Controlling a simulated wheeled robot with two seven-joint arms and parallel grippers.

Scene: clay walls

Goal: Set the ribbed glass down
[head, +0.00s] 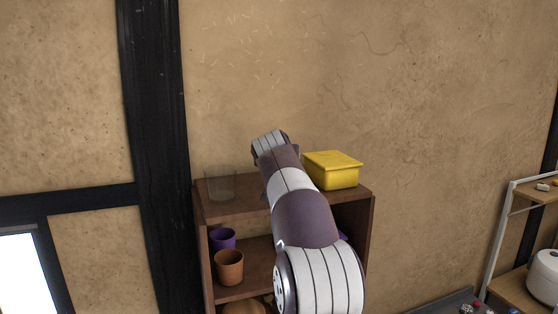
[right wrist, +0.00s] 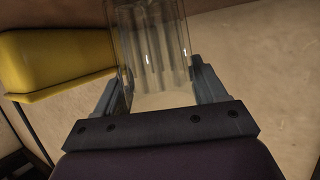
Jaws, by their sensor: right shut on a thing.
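The ribbed glass (right wrist: 152,42) is clear, with vertical ridges, and stands out between the fingers of my right gripper (right wrist: 160,84) in the right wrist view. The gripper is shut on it. In the head view my right arm reaches up over the shelf unit, and its hand (head: 270,143) is above the top board (head: 244,209). The held glass is hidden behind the hand there. I cannot tell how far its base is from the board. My left gripper is out of view.
Another clear glass (head: 220,184) stands at the left of the top board. A yellow box (head: 332,170) sits at its right; it also shows in the wrist view (right wrist: 55,60). A purple cup (head: 222,238) and a brown cup (head: 229,267) are on the shelf below.

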